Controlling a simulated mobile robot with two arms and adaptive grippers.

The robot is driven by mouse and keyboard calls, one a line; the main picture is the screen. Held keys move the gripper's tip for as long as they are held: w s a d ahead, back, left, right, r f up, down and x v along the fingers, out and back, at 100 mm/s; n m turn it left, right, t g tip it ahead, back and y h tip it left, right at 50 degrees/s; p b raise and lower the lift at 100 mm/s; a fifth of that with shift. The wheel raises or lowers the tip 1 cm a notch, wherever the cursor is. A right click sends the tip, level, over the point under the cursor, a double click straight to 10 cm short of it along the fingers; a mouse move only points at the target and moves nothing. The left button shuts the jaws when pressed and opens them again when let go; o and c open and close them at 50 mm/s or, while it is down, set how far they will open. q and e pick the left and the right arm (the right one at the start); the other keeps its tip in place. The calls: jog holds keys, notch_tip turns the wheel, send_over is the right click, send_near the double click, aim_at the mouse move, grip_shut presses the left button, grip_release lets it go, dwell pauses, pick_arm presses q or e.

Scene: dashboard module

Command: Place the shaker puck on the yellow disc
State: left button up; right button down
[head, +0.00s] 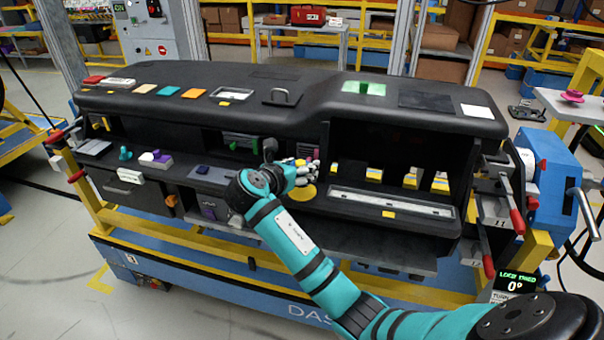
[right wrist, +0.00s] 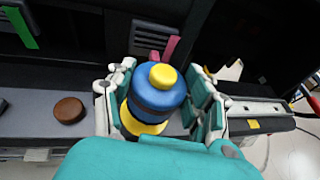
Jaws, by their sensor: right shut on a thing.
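The shaker puck (right wrist: 157,103) is a blue cylinder with a yellow knob on top, seen from above in the right wrist view. My right gripper (right wrist: 160,108) is shut on it, with a finger on each side. The yellow disc (right wrist: 143,126) shows below the puck. I cannot tell whether the puck touches the disc or hangs just above it. In the head view the yellow disc (head: 302,193) lies on the dashboard's lower shelf, beside my right gripper (head: 303,174), whose fingers largely hide the puck. My left gripper is not in view.
A brown round piece (right wrist: 68,110) lies on the shelf left of the gripper. A pink tab (right wrist: 171,48) stands behind the puck. The black dashboard top (head: 330,90) overhangs the shelf. A long pale tray (head: 390,201) lies to the right.

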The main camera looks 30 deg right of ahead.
jog(key=shift+w+d+f, duration=0.1)
jog(key=shift+w+d, duration=0.15)
jog(key=shift+d, duration=0.25)
jog(key=shift+f+p, duration=0.35)
jog(key=shift+f, duration=1.3)
jog(key=shift+c, duration=2.4)
grip_release()
jog(key=shift+a+f, duration=0.1)
